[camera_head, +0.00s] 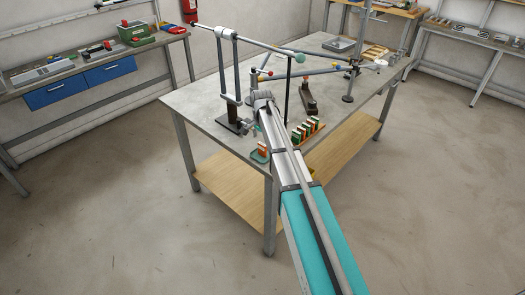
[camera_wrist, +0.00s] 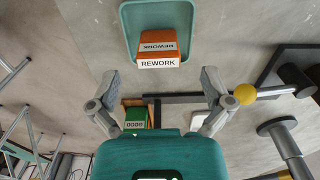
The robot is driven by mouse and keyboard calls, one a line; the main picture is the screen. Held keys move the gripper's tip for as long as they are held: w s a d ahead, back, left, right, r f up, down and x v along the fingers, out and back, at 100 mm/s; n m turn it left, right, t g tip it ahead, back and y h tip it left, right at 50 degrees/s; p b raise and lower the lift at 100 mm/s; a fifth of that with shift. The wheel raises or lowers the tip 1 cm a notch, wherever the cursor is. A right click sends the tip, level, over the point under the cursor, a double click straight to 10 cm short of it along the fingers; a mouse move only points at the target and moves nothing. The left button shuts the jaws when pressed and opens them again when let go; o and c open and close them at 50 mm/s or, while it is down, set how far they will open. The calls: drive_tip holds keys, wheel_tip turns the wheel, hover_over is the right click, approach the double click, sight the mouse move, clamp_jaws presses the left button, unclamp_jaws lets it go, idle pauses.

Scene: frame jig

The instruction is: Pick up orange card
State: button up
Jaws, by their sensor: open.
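Orange card pieces marked REWORK (camera_wrist: 158,42) stand in a small teal tray (camera_wrist: 128,22) at the top of the wrist view. One white label faces me, and a second label reads upside down behind it. I cannot tell if this is one card or two. The tray (camera_head: 256,158) and orange card (camera_head: 262,147) also show near the table's front corner in the head view. My gripper (camera_wrist: 158,82) is open and empty, its fingers apart on either side, short of the orange card. A green card marked GOOD (camera_wrist: 135,117) is partly hidden behind my gripper body.
A rack of green, orange and white cards (camera_head: 307,130) stands right of my arm on the grey table (camera_head: 205,105). Metal posts and rods stand close by; a rod with a yellow ball (camera_wrist: 244,94) lies right of my gripper.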

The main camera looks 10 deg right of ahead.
sight(262, 144)
drive_tip(key=shift+d+f+b, duration=0.1)
drive_tip(key=shift+f+b, duration=2.4)
drive_tip(key=shift+f, duration=0.1)
drive_tip(key=c, duration=1)
drive_tip(key=shift+c, duration=0.2)
drive_tip(key=shift+r, duration=0.2)
wheel_tip(262, 144, up, 2)
drive_tip(key=p, duration=0.2)
drive_tip(key=shift+p, duration=0.3)
drive_tip(key=s+r+p, duration=1)
drive_tip(key=s, duration=0.4)
drive_tip(key=shift+a+r, duration=0.25)
drive_tip(key=shift+r, duration=0.1)
